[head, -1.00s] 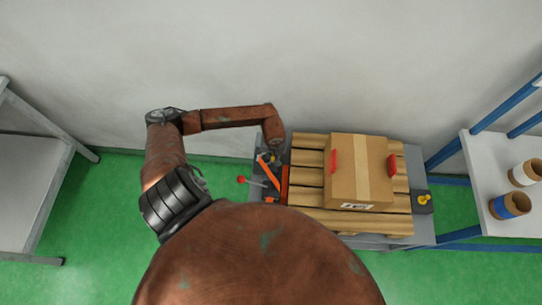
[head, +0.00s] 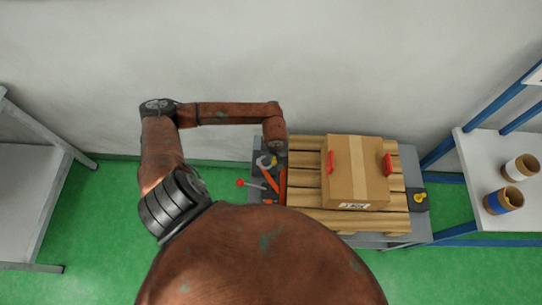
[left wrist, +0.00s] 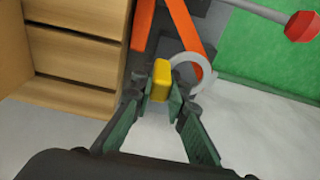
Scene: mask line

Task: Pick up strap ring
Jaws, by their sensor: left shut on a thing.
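The strap ring appears as a pale grey ring (left wrist: 194,70) with a yellow tab (left wrist: 162,80) beside it in the left wrist view. My left gripper (left wrist: 162,92) has its green-padded fingers closed on the yellow tab. The ring is just right of the fingertips. In the head view the pale ring (head: 263,162) is at the left end of the conveyor, under my wrist, and my fingers are mostly hidden there. I cannot tell whether the ring still touches the surface. My right gripper is not in view.
An orange bar (head: 283,185) and a red-knobbed lever (head: 240,183) are close to the ring. Another yellow part (head: 420,197) is at the right end. Shelves stand at both sides.

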